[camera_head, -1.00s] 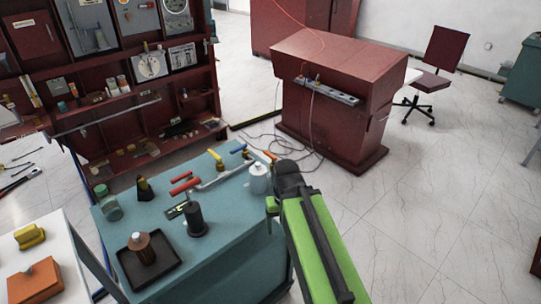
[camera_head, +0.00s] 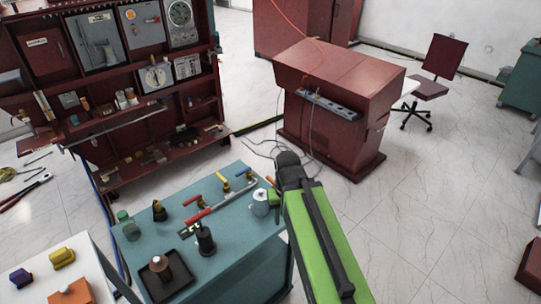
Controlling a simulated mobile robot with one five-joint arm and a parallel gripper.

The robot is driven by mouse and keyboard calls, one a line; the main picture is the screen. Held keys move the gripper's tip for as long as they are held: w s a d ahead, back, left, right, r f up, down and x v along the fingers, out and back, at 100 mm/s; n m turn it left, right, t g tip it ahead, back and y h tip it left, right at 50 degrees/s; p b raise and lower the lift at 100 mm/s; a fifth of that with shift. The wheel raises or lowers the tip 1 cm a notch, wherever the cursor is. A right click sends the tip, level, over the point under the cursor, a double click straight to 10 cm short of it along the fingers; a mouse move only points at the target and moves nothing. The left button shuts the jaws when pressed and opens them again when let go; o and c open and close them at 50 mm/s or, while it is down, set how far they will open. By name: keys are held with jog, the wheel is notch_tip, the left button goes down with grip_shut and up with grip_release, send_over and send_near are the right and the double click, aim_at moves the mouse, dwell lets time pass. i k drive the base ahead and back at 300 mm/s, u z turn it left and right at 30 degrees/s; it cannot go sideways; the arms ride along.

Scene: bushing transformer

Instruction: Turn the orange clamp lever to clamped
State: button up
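A small orange piece (camera_head: 270,180), possibly the clamp lever, shows at the right back edge of the teal bench (camera_head: 232,262), just left of my arm's dark joint. It is partly hidden, so its position cannot be told. A white-grey cylinder (camera_head: 260,203) stands in front of it. Red (camera_head: 193,200), yellow (camera_head: 223,178) and blue (camera_head: 243,172) handles lie further left on the bench. My green arm reaches up from the bottom right, beside the bench's right edge in the picture. My gripper's fingers do not show.
A black cylinder (camera_head: 205,240), a green-capped jar (camera_head: 128,226) and a dark tray (camera_head: 187,283) with a brown bushing (camera_head: 161,268) are on the bench. A white table (camera_head: 92,278) with coloured blocks is at left. Open floor (camera_head: 420,220) lies to the right.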

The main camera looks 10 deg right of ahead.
aim_at(268, 178)
jog(key=z, duration=2)
jog(key=i, duration=0.6)
jog(key=u, duration=2.6)
jog(key=i, duration=0.6)
jog(key=z, duration=0.1)
jog(key=k, duration=0.55)
jog(key=z, duration=0.05)
